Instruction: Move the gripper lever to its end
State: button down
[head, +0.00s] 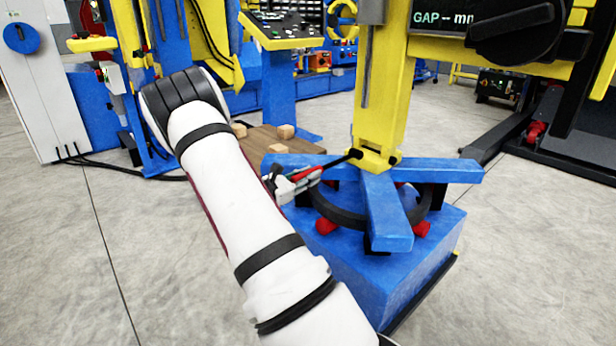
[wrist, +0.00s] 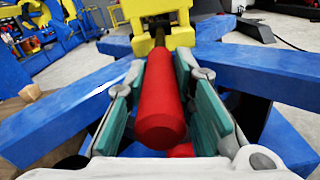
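The lever (head: 330,167) reaches out from the foot of the yellow post, low above the blue cross-shaped base. Its red cylindrical handle (wrist: 162,100) fills the middle of the wrist view, pointing back towards my palm. My gripper (head: 300,180) is at this handle in the head view. In the wrist view my gripper (wrist: 163,85) has one teal-padded finger on each side of the handle, close along it, and appears shut on it. The handle's underside and its far contact with the pads are hidden.
The yellow post (head: 382,95) stands behind the lever. Blue arms (head: 388,215) of the base spread around it over a black ring and blue plinth (head: 345,265). A wooden top with small blocks (head: 286,131) lies behind my arm.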

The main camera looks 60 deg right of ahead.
jog(key=shift+r+y+p, duration=0.4)
jog(key=shift+r+p, duration=0.35)
jog(key=shift+p, duration=0.3)
jog(key=s+d+r+t+y+p, duration=0.1)
jog(key=d+r+y+p, duration=0.5)
jog(key=r+p, duration=0.3)
jog(key=s+d+r+t+y+p, duration=0.2)
jog(key=d+r+y+p, duration=0.5)
jog(key=p, duration=1)
jog(key=shift+s+d+r+y, duration=0.25)
jog(key=shift+d+r, duration=0.2)
jog(key=shift+r, duration=0.95)
jog(key=shift+d, duration=0.1)
jog(key=c, duration=1.4)
grip_release()
jog(key=shift+o, duration=0.2)
